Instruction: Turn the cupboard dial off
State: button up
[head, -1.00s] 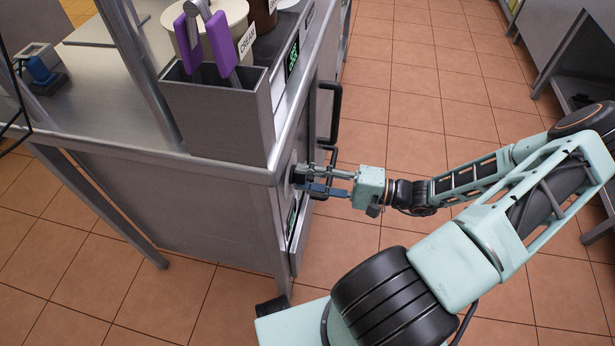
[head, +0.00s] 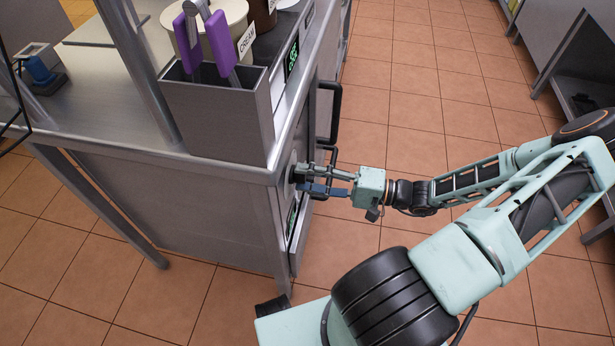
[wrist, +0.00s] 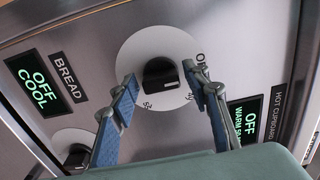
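My gripper (wrist: 160,82) is open, with one finger on each side of the knob. Gaps show between the fingers and the knob in the wrist view. In the head view my gripper (head: 300,180) reaches the cabinet front near its corner, and its fingertips mostly hide the dial there.
A second black knob (wrist: 77,156) sits lower left, near a "BREAD" label (wrist: 66,79) and an "OFF COOL" display (wrist: 38,83). A black handle (head: 333,112) juts from the cabinet front. A steel holder (head: 215,118) with purple-handled tools stands on the counter. The tiled floor rightward is open.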

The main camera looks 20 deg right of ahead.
jog(key=shift+o, duration=0.2)
jog(key=shift+d, duration=0.1)
jog(key=v, duration=1.1)
jog(key=shift+s+d, duration=0.25)
jog(key=shift+d, duration=0.1)
